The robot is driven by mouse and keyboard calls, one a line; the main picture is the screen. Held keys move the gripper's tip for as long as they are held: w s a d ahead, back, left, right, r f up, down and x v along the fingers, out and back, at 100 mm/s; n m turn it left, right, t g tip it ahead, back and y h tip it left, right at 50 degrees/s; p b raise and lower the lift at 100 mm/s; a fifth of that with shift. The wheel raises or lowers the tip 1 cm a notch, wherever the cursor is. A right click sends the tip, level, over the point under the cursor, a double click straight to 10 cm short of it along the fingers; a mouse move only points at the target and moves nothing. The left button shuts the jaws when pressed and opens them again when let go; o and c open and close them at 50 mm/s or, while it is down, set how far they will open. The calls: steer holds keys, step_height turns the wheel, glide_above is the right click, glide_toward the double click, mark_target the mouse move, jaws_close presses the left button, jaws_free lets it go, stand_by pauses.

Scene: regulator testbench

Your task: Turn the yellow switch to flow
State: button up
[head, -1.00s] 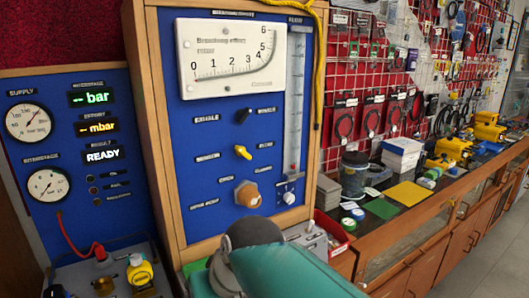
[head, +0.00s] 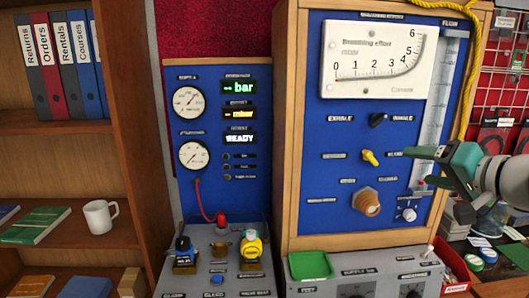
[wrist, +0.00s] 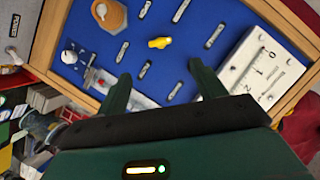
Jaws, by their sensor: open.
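The yellow switch (head: 370,158) is a small knob on the blue panel (head: 315,100), tilted, with its narrow end toward the upper left in the head view. Small labels flank it, too small to read surely. In the wrist view the yellow switch (wrist: 160,42) lies beyond and between my fingers, apart from them. My gripper (wrist: 160,85) is open and empty, its two green fingers spread toward the panel. In the head view my gripper (head: 428,166) is at the right, in front of the panel's right edge and to the right of the switch.
A black knob (head: 377,120) sits above the switch, an orange-brown port (head: 367,201) below it, and a white knob (head: 408,214) at lower right. A white dial gauge (head: 378,60) is above. A grey box with a green tray (head: 310,265) stands below the panel.

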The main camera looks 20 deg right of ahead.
mark_target(373, 158)
steer(key=x, duration=1.4)
steer(key=shift+d+r, duration=0.1)
steer(key=shift+d, duration=0.1)
steer(key=c, duration=1)
